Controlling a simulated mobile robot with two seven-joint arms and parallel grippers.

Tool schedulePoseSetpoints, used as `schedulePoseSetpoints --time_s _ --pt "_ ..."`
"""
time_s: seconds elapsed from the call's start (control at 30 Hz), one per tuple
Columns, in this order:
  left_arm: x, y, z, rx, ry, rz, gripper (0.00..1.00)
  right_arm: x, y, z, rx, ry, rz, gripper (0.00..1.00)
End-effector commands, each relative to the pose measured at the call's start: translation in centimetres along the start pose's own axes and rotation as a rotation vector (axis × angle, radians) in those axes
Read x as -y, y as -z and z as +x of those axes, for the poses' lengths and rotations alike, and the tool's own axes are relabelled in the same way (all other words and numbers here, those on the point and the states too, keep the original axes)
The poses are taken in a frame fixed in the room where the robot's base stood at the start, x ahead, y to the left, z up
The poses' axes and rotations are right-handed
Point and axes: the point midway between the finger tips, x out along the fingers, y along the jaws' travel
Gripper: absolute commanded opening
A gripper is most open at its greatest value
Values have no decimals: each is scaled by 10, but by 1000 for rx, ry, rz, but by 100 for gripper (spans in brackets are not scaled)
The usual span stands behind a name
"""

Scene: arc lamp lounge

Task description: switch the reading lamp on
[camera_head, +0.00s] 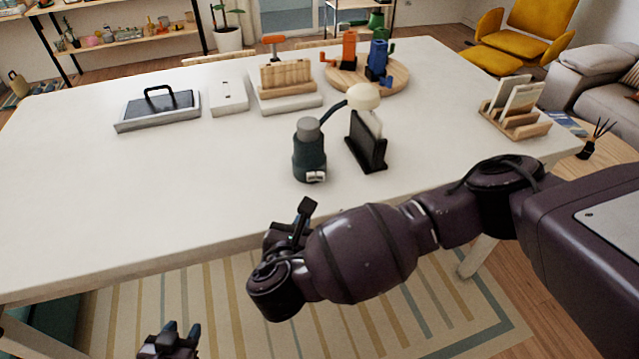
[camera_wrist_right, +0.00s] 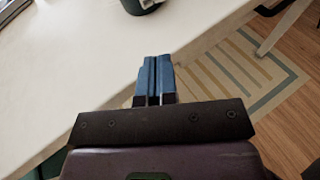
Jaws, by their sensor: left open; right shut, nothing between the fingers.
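The reading lamp (camera_head: 311,158) stands upright near the table's front edge, with a dark teal cylindrical base and a grey top. Its dark curved arm reaches up to a cream shade (camera_head: 363,97), which shows no clear glow. A small white switch-like part (camera_head: 316,176) is low on the base's front. The base also shows, cut off, at the top of the right wrist view (camera_wrist_right: 140,4). My right gripper (camera_head: 304,212) is shut and empty, just in front of the base and apart from it. Its blue fingers (camera_wrist_right: 154,72) are together. My left gripper (camera_head: 182,330) is open and empty, low at the bottom left.
A black holder (camera_head: 367,152) with a card stands right beside the lamp. A wooden rack (camera_head: 515,120) is at the table's right end. A grey tray (camera_head: 158,108), a white box (camera_head: 229,97) and a round board (camera_head: 395,82) sit farther back. The table's left front is clear.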

Motion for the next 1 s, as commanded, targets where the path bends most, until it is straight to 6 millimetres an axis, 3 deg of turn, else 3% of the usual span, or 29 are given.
schedulePoseSetpoints --time_s 0.57,0.77,1.0 --pt "0 -6 -3 12 1 -2 42 2 -2 3 8 17 -53 0" --pt "0 -6 -1 9 0 -1 42 3 -2 24 10 19 -52 0" --pt "-1 -10 3 8 -1 -1 42 4 -1 67 9 19 -53 0"
